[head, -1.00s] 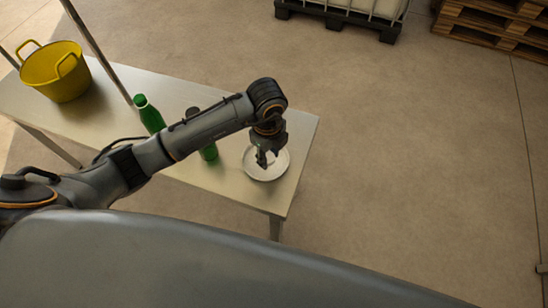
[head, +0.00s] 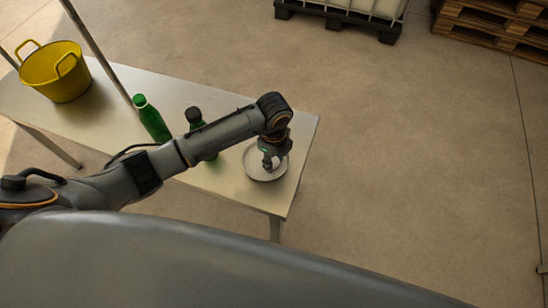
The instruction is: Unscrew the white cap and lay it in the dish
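A white dish (head: 252,172) lies near the right end of the metal table. My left gripper (head: 270,167) points down over the dish and covers part of it. Its fingers are small and dark, so I cannot tell whether they are open or shut or hold anything. A green bottle (head: 151,119) stands upright left of my arm. A second green bottle with a black top (head: 194,115) stands nearer the dish, partly hidden behind my forearm. I cannot make out a white cap. My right gripper is not in view.
A yellow tub (head: 56,74) with handles stands at the table's (head: 238,195) left end. A metal post (head: 97,50) rises beside the table. Wooden pallets (head: 490,28) and a black pallet base (head: 338,21) stand at the back. The floor right of the table is clear.

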